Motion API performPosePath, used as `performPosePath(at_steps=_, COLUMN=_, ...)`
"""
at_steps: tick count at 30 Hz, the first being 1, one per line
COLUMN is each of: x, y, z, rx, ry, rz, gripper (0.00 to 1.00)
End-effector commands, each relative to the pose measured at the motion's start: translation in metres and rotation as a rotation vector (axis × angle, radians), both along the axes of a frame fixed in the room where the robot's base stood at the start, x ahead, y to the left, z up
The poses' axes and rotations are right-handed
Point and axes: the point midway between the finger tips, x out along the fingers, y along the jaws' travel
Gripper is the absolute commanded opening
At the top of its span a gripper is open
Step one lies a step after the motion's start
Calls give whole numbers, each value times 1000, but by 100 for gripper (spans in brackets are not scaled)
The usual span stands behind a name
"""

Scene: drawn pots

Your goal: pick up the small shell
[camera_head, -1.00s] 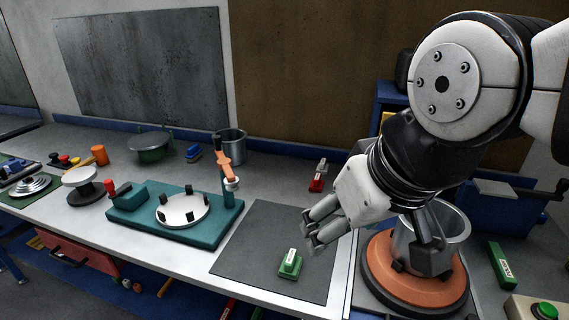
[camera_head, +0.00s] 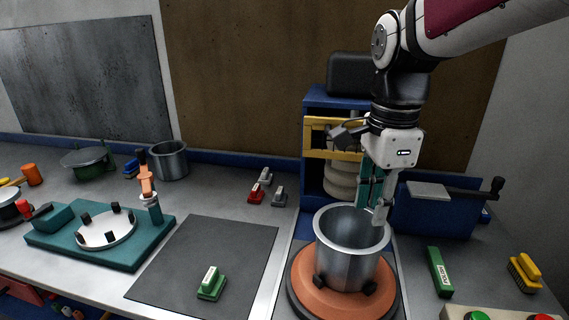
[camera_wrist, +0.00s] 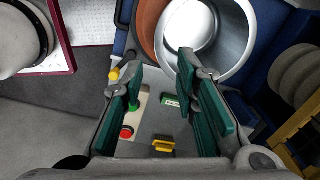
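A plain metal cylindrical shell (camera_head: 350,255) stands upright on an orange round turntable (camera_head: 305,285), with dark clamps at its base. It also shows from above in the wrist view (camera_wrist: 235,35). Another metal shell (camera_head: 168,162) stands at the back left of the bench; I cannot tell which of them is the small shell. My gripper (camera_head: 374,200) points down at the right rear rim of the turntable shell. In the wrist view its teal-padded fingers (camera_wrist: 155,75) are apart with nothing between them. One finger overlaps the shell's rim; I cannot tell whether they touch.
A dark mat (camera_head: 205,255) with a green block (camera_head: 212,283) lies left of the turntable. A teal fixture (camera_head: 65,245) is farther left. A blue box with a crank (camera_head: 440,212) and a blue shelf (camera_head: 315,110) stand close behind.

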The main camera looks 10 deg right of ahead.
Motion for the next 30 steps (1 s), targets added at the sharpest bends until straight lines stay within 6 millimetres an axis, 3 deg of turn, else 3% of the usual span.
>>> performPosePath(at_steps=12, x=2, y=0, z=-67, rx=0, ry=7, rz=-10, gripper=28)
performPosePath(at_steps=22, x=4, y=1, z=-93, rx=0, ry=5, rz=-8, gripper=28)
performPosePath(at_steps=30, x=7, y=2, z=-130, rx=0, ry=5, rz=-10, gripper=28)
